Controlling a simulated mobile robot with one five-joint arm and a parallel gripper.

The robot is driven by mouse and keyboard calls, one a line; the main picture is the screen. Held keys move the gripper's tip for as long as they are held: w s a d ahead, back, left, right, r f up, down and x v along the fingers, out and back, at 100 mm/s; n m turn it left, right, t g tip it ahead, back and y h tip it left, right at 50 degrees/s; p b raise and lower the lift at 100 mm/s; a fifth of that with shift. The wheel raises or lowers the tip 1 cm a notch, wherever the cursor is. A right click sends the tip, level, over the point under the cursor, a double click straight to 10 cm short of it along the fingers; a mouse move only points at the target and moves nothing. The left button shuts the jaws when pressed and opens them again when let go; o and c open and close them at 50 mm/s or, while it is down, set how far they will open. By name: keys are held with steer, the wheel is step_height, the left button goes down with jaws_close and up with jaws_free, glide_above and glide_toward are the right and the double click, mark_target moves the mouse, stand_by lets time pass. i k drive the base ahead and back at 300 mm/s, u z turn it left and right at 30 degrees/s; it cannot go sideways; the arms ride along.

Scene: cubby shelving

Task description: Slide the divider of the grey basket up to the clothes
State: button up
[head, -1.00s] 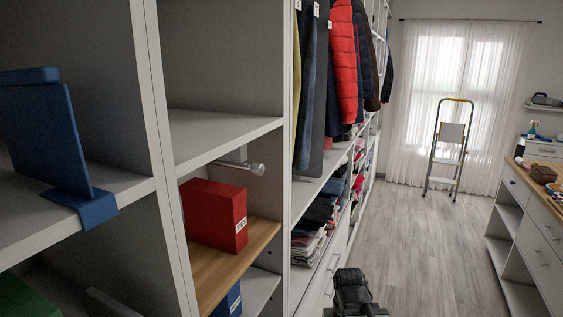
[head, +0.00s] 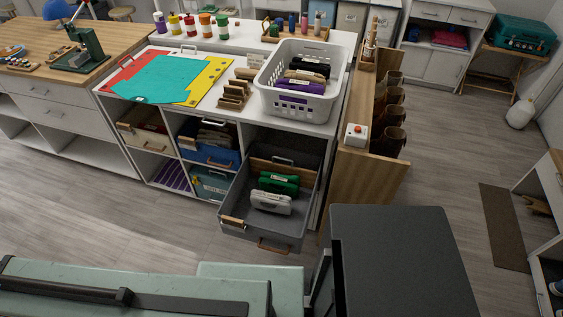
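The grey basket (head: 299,226) is pulled out of the lower right cubby of the white shelf unit, with its front over the floor. Inside it a green clothes bundle (head: 278,184) and a white clothes bundle (head: 270,203) lie one in front of the other. A wooden board (head: 268,166) crosses the basket behind the green bundle and looks like the divider. I cannot tell whether it touches the bundle. The back of the basket lies in the cubby's shadow. My gripper is not in view.
A white laundry basket (head: 290,108) with folded clothes stands on the unit top. Floor (head: 140,220) in front of the unit is clear.

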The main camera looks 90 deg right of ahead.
mark_target(308, 177)
steer(key=z, duration=0.55)
steer(key=i, duration=2.3)
steer(key=z, duration=1.8)
